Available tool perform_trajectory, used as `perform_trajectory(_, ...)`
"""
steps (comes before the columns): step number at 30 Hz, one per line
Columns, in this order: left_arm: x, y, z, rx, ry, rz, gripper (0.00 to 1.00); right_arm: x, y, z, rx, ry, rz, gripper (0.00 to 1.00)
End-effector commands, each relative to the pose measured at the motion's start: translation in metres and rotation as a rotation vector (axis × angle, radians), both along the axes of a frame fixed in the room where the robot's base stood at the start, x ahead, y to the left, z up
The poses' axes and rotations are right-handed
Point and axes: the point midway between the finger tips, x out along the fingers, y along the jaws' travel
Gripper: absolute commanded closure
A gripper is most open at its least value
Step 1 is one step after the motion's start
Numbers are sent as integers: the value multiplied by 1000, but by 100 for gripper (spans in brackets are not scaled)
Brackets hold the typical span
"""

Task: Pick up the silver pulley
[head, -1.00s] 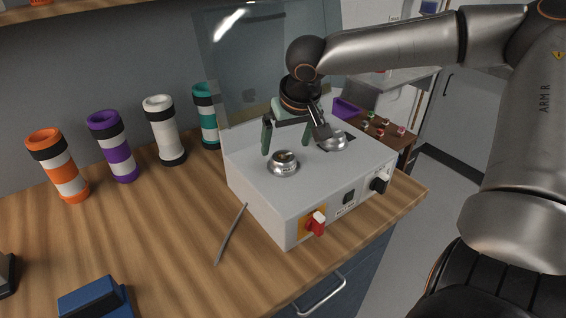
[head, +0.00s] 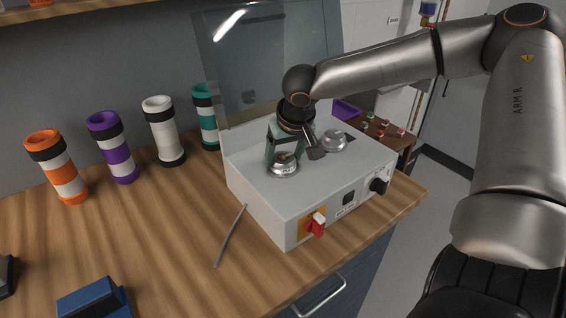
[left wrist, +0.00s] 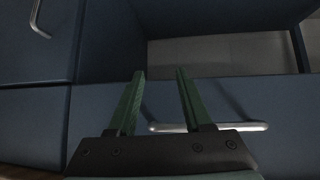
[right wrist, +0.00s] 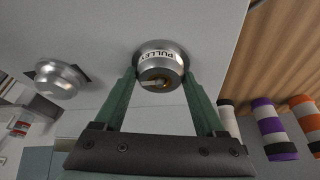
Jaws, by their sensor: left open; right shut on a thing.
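The silver pulley (head: 283,167) sits on top of the grey machine (head: 262,195), at its near left part. In the right wrist view the pulley (right wrist: 161,62) shows a "PULLEY" label and a brass-coloured centre. My right gripper (head: 284,158) reaches down over it, with its green fingers (right wrist: 160,75) closed on the pulley's two sides. The pulley still appears to rest on the machine top. My left gripper (left wrist: 161,73) is open and empty in front of the blue cabinet drawers.
A second silver part (head: 333,140) sits on the machine, right of the pulley. A clear upright panel (head: 265,65) stands behind. A red switch (head: 316,226) and black knob (head: 378,186) are on the front. Several striped tubes (head: 118,147) stand left. A thin rod (head: 231,236) lies on the wooden counter.

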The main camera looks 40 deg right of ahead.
Motion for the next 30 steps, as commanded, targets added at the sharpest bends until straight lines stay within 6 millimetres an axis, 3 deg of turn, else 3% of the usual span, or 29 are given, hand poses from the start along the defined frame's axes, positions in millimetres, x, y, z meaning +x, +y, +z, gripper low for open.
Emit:
perform_trajectory(2,0,0,0,0,0,0,50,0,0,0,0,0,0,47)
perform_trajectory(16,0,0,0,0,0,0,50,0,0,0,0,0,0,100)
perform_trajectory(25,0,0,1,0,0,0,50,1,0,3,0,-3,0,100)
perform_trajectory(30,0,0,3,0,0,0,50,1,0,17,0,-4,-1,100)
